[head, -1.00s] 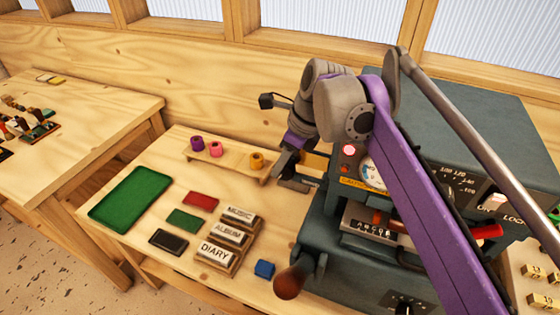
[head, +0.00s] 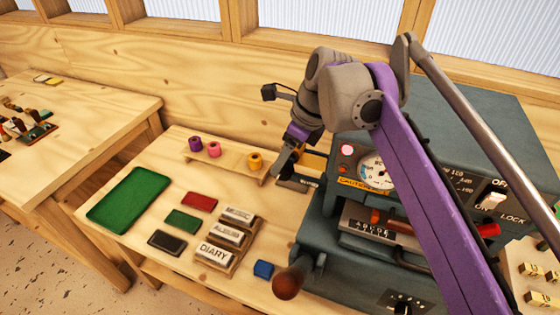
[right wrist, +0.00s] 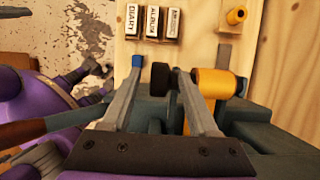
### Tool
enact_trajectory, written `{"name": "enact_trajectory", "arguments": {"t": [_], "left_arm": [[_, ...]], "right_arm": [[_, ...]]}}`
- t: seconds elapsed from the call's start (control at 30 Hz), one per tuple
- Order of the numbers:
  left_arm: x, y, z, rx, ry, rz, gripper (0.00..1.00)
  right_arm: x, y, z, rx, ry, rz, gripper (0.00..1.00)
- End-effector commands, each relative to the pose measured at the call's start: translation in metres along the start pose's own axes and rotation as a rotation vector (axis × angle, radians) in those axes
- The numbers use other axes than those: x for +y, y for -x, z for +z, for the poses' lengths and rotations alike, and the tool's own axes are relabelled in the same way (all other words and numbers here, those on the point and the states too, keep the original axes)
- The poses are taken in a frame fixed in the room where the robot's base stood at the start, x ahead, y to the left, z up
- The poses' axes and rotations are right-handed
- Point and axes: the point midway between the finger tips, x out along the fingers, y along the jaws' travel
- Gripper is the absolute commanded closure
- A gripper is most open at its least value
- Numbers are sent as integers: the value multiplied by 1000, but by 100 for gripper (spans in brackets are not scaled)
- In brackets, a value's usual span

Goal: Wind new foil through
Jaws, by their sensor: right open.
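The dark grey-green foil machine (head: 400,255) stands on the bench at the right, with a dial and a row of type in its front. My right gripper (head: 284,166) is at the machine's left side. In the right wrist view its two fingers (right wrist: 158,68) are apart, with a black round knob (right wrist: 160,80) showing between them. A gold roll (right wrist: 214,84) on the machine is just right of the right finger. Purple (head: 195,144), pink (head: 214,149) and gold (head: 255,160) foil rolls stand on a small wooden rack (head: 228,169). My left gripper is out of view.
A green tray (head: 130,198), coloured pads, title blocks (head: 216,252) and a blue block (head: 263,269) lie on the bench. A dark lever with a brown knob (head: 288,284) juts from the machine's front.

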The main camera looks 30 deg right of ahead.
Motion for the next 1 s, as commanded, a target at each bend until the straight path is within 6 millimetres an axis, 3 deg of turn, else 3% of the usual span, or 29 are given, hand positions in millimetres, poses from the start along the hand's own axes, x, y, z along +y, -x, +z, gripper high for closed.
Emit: {"name": "enact_trajectory", "arguments": {"t": [0.2,0.4,0.87,1.0], "left_arm": [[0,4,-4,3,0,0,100],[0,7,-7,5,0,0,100],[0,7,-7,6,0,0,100],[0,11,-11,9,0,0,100]], "right_arm": [[0,48,0,0,-3,-1,40],[0,77,0,0,-1,-1,40],[0,85,0,1,0,1,40],[2,83,9,23,1,17,40]]}}
